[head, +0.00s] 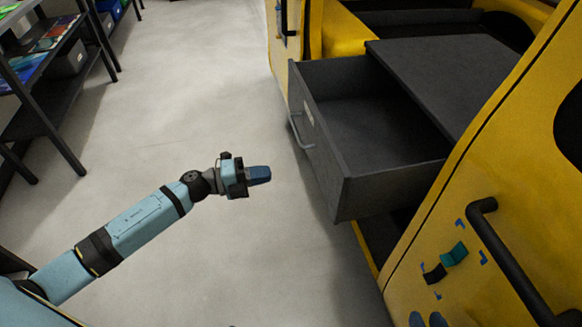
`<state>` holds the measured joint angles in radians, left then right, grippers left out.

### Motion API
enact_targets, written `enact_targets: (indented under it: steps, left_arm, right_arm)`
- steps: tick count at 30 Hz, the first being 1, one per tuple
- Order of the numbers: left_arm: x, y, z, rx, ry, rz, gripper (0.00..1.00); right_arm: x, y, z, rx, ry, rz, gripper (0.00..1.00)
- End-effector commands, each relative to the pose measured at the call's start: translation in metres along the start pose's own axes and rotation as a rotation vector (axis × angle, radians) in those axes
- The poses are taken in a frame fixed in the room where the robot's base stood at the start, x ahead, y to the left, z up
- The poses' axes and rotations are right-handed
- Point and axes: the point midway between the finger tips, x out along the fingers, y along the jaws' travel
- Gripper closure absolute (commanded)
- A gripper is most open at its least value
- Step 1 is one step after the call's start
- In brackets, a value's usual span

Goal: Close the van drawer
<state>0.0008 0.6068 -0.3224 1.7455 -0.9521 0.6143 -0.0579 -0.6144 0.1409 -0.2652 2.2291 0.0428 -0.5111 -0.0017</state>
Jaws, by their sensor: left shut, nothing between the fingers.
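The van drawer (330,142) is dark grey and stands pulled out of the yellow van (465,190) on the right. Its inside looks empty. A light metal handle (299,131) is on its front face, which faces left. My left gripper (268,174) is shut and empty, with blue fingertips pointing right toward the drawer front. It is left of the drawer's near corner, below the handle in the picture, and appears apart from it. My right gripper is not in view.
A dark flat top (440,85) lies over the drawer's inner part. A yellow van door with a black handle (510,260) is at the near right. Dark shelving (75,90) stands at the left. The pale floor (190,100) between is clear.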

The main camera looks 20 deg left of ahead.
Motion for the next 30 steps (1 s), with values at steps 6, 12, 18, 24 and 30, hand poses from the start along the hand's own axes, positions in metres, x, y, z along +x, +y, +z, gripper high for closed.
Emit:
enact_targets:
  steps: [6, 12, 18, 24, 30]
  left_arm:
    - [0.044, -0.002, 0.000, 0.002, 0.001, -0.006, 1.00]
    - [0.086, -0.001, 0.000, 0.001, 0.000, -0.004, 1.00]
    - [0.117, 0.000, 0.000, 0.001, 0.000, -0.003, 1.00]
    - [0.129, -0.001, 0.000, 0.000, 0.000, -0.002, 1.00]
    - [0.130, -0.001, 0.000, 0.000, 0.000, -0.001, 1.00]
  right_arm:
    - [0.001, 0.000, 0.001, 0.002, 0.004, -0.002, 0.66]
    - [0.001, -0.001, 0.002, 0.004, 0.008, -0.004, 0.66]
    - [0.002, -0.001, 0.001, 0.006, 0.014, -0.007, 0.66]
    - [0.001, -0.002, 0.000, 0.008, 0.019, -0.009, 0.66]
    - [0.001, -0.002, -0.001, 0.008, 0.019, -0.009, 0.66]
